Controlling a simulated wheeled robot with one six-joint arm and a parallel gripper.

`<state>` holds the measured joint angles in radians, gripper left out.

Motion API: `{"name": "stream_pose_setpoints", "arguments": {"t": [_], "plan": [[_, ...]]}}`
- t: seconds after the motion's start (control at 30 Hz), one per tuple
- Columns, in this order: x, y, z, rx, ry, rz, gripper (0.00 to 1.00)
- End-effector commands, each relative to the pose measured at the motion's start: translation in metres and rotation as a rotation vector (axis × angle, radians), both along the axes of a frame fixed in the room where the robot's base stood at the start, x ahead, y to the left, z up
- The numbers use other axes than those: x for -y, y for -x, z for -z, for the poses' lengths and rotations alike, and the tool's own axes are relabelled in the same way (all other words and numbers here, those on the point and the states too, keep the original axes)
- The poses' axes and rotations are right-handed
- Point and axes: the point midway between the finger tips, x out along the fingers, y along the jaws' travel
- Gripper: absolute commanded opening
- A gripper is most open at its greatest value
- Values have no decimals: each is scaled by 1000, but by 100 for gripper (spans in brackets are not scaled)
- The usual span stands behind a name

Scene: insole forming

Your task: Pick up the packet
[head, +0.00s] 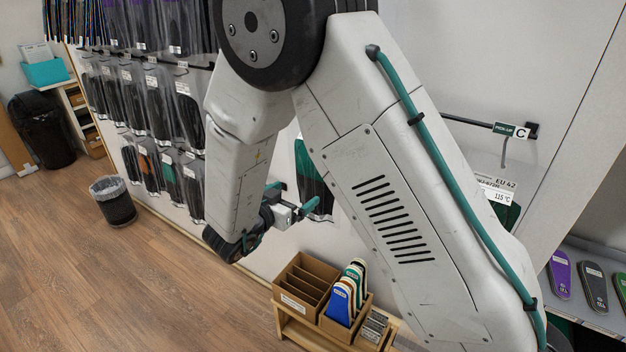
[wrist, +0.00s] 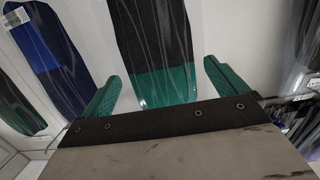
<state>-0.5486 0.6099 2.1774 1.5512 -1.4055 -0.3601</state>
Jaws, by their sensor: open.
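A clear packet with a black and green insole (wrist: 165,50) hangs in front of the wrist camera. Its green end lies between the two teal fingers of my gripper (wrist: 161,76) in that picture, with a gap on each side. I cannot tell how far in front of the fingertips it is. In the head view my gripper (head: 297,196) is open and empty by the wall. A packet with dark and green contents (head: 309,163) hangs just behind it, partly hidden by my arm. Another packet (head: 505,214), with an EU 42, 115 °C tag, hangs at the right, mostly hidden.
A blue insole packet (wrist: 50,50) hangs to the left in the wrist view. Rows of packets (head: 165,105) cover the wall at left. Below my gripper stand a cardboard divider box (head: 303,283) and a box of insoles. A shelf with insoles is at right.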

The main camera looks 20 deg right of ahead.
Motion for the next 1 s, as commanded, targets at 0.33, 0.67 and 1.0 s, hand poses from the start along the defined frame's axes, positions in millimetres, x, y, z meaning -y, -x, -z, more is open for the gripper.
{"name": "stream_pose_setpoints", "arguments": {"t": [0.33, 0.67, 1.0], "plan": [[43, -21, 8, 0, -2, 1, 98], [53, -29, 9, 1, -2, -4, 98], [53, -29, 9, 1, -2, -4, 47]]}}
